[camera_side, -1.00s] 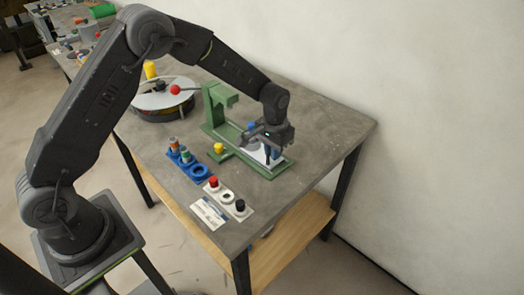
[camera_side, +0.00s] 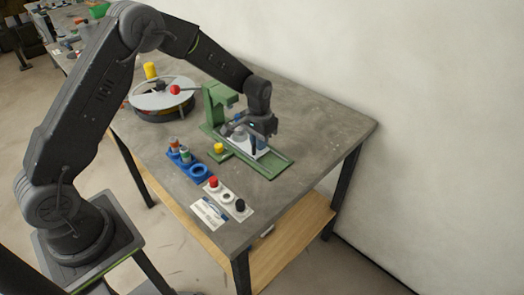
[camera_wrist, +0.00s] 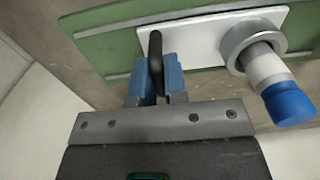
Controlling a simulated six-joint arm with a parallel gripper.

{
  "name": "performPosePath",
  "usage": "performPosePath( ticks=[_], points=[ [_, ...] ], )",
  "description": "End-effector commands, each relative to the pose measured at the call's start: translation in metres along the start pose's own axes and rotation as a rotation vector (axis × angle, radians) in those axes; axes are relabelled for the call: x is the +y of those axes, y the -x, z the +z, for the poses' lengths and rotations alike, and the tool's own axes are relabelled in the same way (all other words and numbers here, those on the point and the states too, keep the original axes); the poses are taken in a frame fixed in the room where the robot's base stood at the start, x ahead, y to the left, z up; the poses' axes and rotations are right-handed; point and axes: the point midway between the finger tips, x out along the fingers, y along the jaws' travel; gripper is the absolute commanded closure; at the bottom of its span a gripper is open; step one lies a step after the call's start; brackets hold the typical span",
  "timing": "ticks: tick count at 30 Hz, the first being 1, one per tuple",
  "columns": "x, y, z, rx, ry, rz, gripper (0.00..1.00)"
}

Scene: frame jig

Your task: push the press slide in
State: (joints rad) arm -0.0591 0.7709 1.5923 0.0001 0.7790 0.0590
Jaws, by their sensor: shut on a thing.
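The green press (camera_side: 213,100) stands on the table, with a long green base and rails (camera_side: 276,167) running to the lower right. Its white slide plate (camera_side: 262,153) sits between the rails, near the upright frame; it also shows in the wrist view (camera_wrist: 200,40). A grey ring (camera_wrist: 252,40) on the slide holds a white part with a blue cap (camera_wrist: 290,103). My gripper (camera_wrist: 155,78) is shut on the slide's dark upright handle (camera_wrist: 155,48). In the side view my gripper (camera_side: 255,142) hides the handle and much of the slide.
A yellow-topped button (camera_side: 219,148) is beside the press base. Blue holders (camera_side: 198,171) and a white panel with red and black knobs (camera_side: 227,197) lie in front. A round turntable (camera_side: 162,97) with a red ball knob stands behind left. The table's right side is clear.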

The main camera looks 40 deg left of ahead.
Motion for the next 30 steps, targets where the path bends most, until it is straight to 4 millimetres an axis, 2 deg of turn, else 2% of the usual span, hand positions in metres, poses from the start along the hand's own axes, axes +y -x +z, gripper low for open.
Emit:
performPosePath(
  ticks=[15,30],
  points=[
    [-0.028,0.001,-0.001,0.005,0.002,0.000,1.00],
    [-0.031,0.002,-0.001,0.005,0.001,0.000,1.00]
  ],
)
